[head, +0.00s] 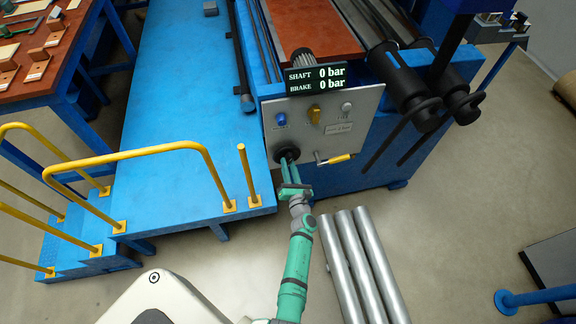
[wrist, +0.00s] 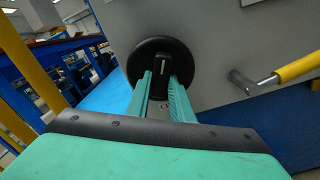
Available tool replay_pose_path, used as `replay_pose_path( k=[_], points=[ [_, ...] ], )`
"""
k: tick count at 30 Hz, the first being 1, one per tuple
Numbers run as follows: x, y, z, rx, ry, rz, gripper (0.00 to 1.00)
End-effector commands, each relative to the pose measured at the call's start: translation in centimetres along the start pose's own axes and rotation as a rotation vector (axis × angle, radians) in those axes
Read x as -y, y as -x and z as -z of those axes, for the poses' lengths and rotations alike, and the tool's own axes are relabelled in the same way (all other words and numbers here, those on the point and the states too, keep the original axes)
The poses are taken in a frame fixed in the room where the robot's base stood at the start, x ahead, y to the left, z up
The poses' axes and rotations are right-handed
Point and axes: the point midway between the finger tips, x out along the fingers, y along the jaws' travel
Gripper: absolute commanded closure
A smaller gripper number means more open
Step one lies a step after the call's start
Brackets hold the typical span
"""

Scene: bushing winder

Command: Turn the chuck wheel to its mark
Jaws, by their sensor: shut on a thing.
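The chuck wheel (head: 281,153) is a black disc on the lower left of the grey control panel in the head view. In the wrist view the wheel (wrist: 139,60) has a raised black grip bar across its middle with a short white line, which stands about upright. My gripper (head: 288,163) reaches up to it from below. In the wrist view the two green fingers of my gripper (wrist: 163,80) lie on either side of the bar and are shut on it. I cannot make out a mark on the panel around the wheel; the fingers hide the wheel's lower part.
A yellow-handled lever (head: 335,159) sits right of the wheel; it also shows in the wrist view (wrist: 290,70). Above are a blue knob (head: 281,119), a yellow switch (head: 314,113) and a display (head: 315,78) reading 0 bar twice. Yellow railings (head: 150,153) stand left; metal tubes (head: 365,265) lie right.

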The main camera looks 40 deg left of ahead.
Motion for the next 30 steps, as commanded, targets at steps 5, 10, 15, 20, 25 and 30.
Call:
replay_pose_path(
  k=[5,10,15,20,25,30],
  points=[
    [-0.07,0.05,0.29,-0.004,0.159,-0.004,1.00],
    [0.02,0.05,0.28,-0.004,0.290,-0.004,1.00],
    [0.09,0.06,0.27,-0.004,0.389,-0.004,1.00],
    [0.13,0.07,0.27,-0.004,0.450,-0.004,1.00],
    [0.15,0.07,0.27,-0.004,0.484,-0.004,1.00],
    [0.16,0.08,0.28,-0.005,0.496,-0.004,1.00]
  ],
)
